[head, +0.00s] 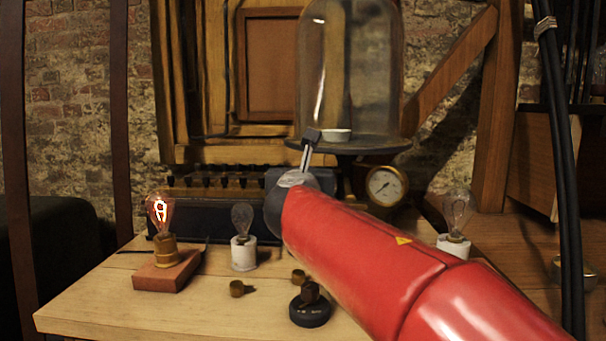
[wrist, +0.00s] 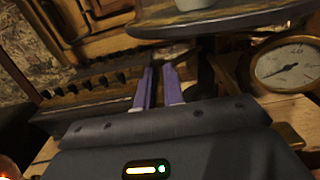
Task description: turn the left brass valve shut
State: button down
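I cannot make out a left brass valve for certain in either view; my arm hides part of the bench and the stand. The glass bell jar (head: 350,70) stands on a dark round plate (head: 372,148), with a round brass-rimmed gauge (head: 384,185) below it. The gauge also shows at the right of the wrist view (wrist: 287,65). My gripper (head: 310,140) points up just in front of the plate's left edge. In the wrist view its two fingers (wrist: 159,70) stand a narrow gap apart, with nothing seen between them.
A lit bulb (head: 160,214) on a reddish block and an unlit bulb (head: 242,220) stand at left on the wooden bench (head: 205,315). Small brass pieces (head: 237,288) and a black round base with a knob (head: 310,312) lie near the front. Another bulb (head: 457,212) is at right.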

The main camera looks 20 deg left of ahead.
dwell(0.4)
jog(key=shift+w+d+f+m+b, duration=0.1)
jog(key=shift+d+m+b, duration=0.1)
jog(key=shift+m+b, duration=0.65)
jog(key=shift+d+f+m+b, duration=0.15)
jog(key=shift+m+b, duration=0.45)
jog(key=shift+m, duration=0.5)
jog(key=shift+w+d+r+m+b, duration=0.1)
jog(key=shift+d+m+b, duration=0.1)
jog(key=shift+m+b, duration=0.65)
jog(key=shift+s, duration=0.1)
jog(key=c, duration=1.5)
grip_release()
jog(key=b+v, duration=0.1)
jog(key=v, duration=0.6)
jog(key=shift+s+d, duration=0.15)
jog(key=shift+s, duration=0.25)
